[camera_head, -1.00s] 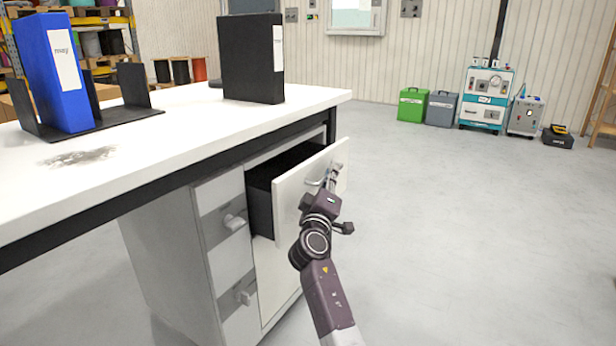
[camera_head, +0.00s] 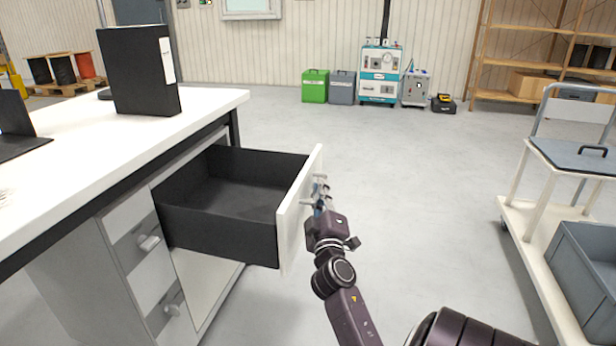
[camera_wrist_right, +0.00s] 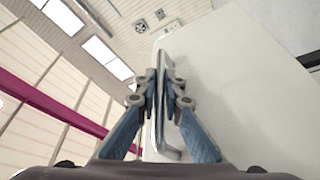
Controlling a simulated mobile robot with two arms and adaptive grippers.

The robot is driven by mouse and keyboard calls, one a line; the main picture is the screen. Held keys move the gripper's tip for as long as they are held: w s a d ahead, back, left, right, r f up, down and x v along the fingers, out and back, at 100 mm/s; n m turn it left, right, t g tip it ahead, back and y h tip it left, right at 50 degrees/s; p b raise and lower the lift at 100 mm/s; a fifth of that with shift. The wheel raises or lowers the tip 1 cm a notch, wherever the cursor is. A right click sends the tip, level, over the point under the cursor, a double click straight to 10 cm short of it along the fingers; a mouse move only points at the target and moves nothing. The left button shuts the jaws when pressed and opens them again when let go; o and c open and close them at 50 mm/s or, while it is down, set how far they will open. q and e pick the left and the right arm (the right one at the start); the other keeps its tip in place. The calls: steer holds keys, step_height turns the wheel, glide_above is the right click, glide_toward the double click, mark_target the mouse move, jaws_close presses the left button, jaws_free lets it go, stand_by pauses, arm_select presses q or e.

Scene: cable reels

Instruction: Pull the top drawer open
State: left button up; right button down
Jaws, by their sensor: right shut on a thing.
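The top drawer (camera_head: 298,212) of the desk unit is pulled well out, showing its black, empty-looking inside. Its pale front faces right. My right gripper (camera_head: 321,198) is at the drawer front, shut on the drawer handle (camera_head: 317,182). In the right wrist view the blue-padded fingers (camera_wrist_right: 166,98) close around the bar handle (camera_wrist_right: 161,120), beside the white drawer front (camera_wrist_right: 235,85). My left gripper is not in view.
The white desk (camera_head: 215,100) carries a black binder (camera_head: 140,75). Two lower handles (camera_head: 148,243) show on the neighbouring drawers. A trolley (camera_head: 545,245) with a grey crate (camera_head: 590,260) stands at the right. The floor between is clear.

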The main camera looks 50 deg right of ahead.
steer(key=shift+s+f, duration=0.1)
steer(key=c, duration=2.3)
jaws_free()
steer(key=shift+v, duration=3.75)
